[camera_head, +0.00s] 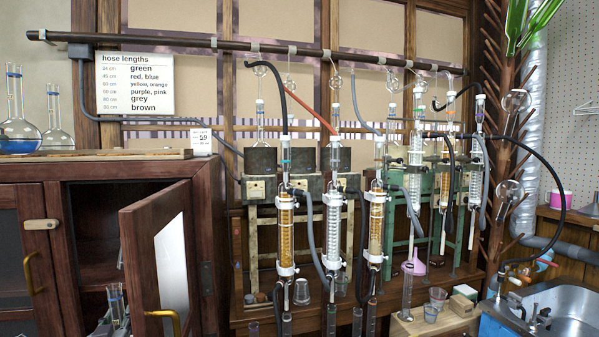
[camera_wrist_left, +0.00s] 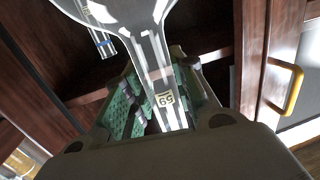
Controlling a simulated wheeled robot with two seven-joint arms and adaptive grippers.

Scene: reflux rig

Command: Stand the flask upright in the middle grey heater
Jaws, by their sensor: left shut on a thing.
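A clear glass flask with a label reading 59 (camera_wrist_left: 152,50) is in the left wrist view, its bulb cut off by the top edge. My left gripper (camera_wrist_left: 160,78), with green finger pads, is shut on its neck. The middle grey heater (camera_head: 302,185) is a boxy unit on the pale stand, between two similar ones, partly behind glassware and hoses. My right gripper is not in view.
The dark cabinet (camera_head: 98,168) has an open door (camera_head: 168,270) to the gripper's right. Blue-banded glass (camera_wrist_left: 104,43) is close to the held flask. Two flasks (camera_head: 20,135) stand on the cabinet top. Condensers and hoses hang before the heaters; a sink (camera_head: 565,305) is at right.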

